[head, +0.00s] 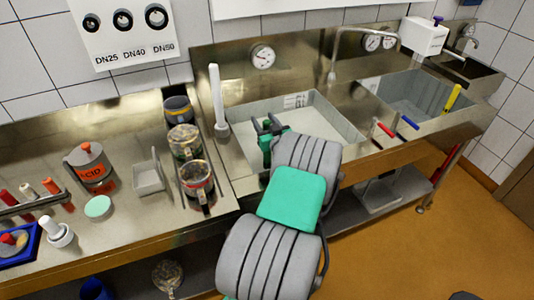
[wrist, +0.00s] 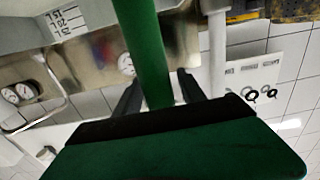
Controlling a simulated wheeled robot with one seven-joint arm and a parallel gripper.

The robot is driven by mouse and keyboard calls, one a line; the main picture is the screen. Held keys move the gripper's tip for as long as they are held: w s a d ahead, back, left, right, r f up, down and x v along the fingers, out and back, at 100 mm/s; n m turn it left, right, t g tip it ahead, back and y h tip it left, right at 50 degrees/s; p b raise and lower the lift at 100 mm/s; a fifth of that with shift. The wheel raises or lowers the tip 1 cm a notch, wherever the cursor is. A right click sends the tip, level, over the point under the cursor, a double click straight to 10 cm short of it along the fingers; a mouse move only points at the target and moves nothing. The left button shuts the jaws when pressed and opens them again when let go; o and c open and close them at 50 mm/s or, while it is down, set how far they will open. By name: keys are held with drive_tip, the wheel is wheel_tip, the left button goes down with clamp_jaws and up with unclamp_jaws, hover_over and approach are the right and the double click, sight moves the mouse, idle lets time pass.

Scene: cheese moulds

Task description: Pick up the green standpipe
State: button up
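The green standpipe (wrist: 150,50) rises through the middle of the wrist view and passes between the two dark fingers of my gripper (wrist: 160,88). A narrow gap shows between the pipe and the right finger. The left finger lies close beside the pipe, and I cannot tell if it touches. In the head view my gripper (head: 268,126) is over the left sink basin (head: 318,122), near its left end. The gripper and arm hide most of the pipe there, and its lower end is not visible.
A white standpipe (head: 217,100) stands upright left of the basin. Two jars (head: 195,180) and a grey scoop tray (head: 148,178) stand on the left counter. Red and blue handles (head: 408,122) line the front right.

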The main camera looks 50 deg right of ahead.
clamp_jaws()
idle(1.2)
